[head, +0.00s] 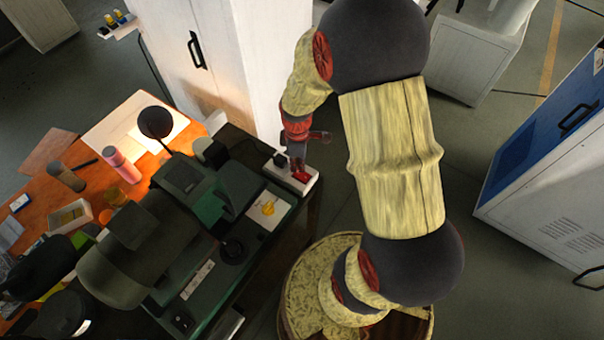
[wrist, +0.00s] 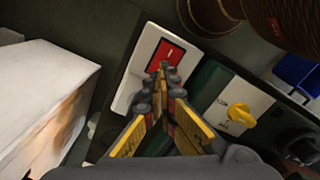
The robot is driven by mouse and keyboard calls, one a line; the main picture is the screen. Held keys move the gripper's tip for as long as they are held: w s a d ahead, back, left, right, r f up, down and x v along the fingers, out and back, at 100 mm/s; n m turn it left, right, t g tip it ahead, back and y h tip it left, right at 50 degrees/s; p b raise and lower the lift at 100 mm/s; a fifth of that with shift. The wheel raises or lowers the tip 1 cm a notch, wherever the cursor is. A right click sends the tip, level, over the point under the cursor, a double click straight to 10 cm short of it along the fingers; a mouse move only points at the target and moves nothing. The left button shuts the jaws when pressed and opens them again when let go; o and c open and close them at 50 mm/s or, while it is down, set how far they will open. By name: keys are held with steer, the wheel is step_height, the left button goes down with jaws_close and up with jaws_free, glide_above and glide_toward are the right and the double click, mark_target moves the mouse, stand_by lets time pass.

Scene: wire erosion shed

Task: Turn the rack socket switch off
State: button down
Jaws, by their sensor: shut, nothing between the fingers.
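The rack socket switch is a red rocker (wrist: 165,62) in a white plate (wrist: 133,88), seen in the wrist view just beyond my fingertips. In the head view the white socket block (head: 310,184) sits at the far right corner of the dark green bench, with the red rocker (head: 301,176) partly hidden by my gripper. My gripper (wrist: 163,68) is shut and empty. Its tips overlap the lower part of the rocker in the wrist view; I cannot tell whether they touch it. The rocker's tilt is not clear.
A yellow knob on a white plate (head: 266,210) is beside the socket. A white cabinet (head: 240,60) stands close behind it. A desk lamp (head: 156,122) lights the cluttered orange desk (head: 92,200) at left. A blue-fronted cabinet (head: 545,150) stands at right, with open floor between.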

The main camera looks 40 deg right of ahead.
steer(key=shift+f+b, duration=0.65)
steer(key=shift+f, duration=0.35)
stand_by(0.5)
steer(key=shift+r, duration=0.15)
steer(key=shift+r+p, duration=2.5)
steer(key=shift+r, duration=0.9)
